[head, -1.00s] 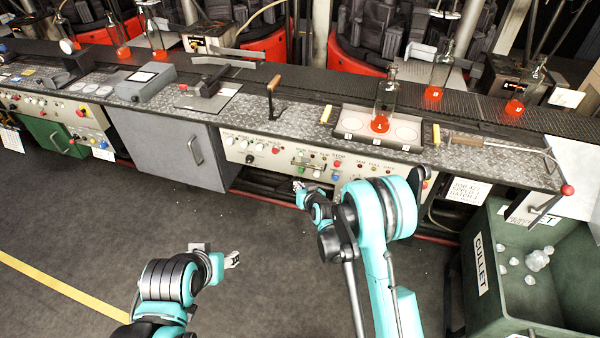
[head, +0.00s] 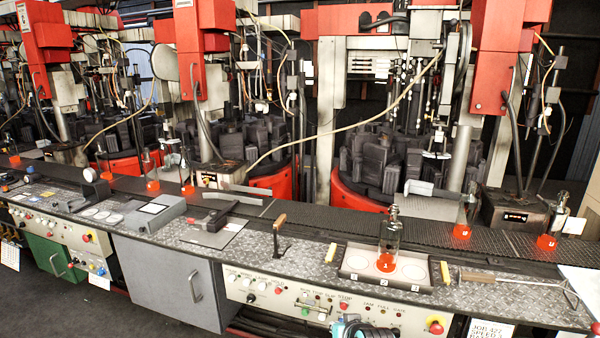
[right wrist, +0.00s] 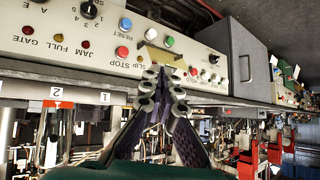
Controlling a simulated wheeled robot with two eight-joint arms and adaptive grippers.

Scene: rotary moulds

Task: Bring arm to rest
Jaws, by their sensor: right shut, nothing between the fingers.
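My right gripper (right wrist: 163,82) shows in the right wrist view, its two fingers together with nothing between them. It points at the control panel (right wrist: 105,42), which appears upside down there, and looks apart from it. My left arm and gripper are in no current view.
A bottle with a glowing orange base (head: 389,245) stands on a numbered tray (head: 350,262) on the bench. More hot bottles (head: 463,215) stand on the conveyor (head: 330,222) behind. A grey cabinet (head: 170,285) is at left. Red moulding machines stand at the back.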

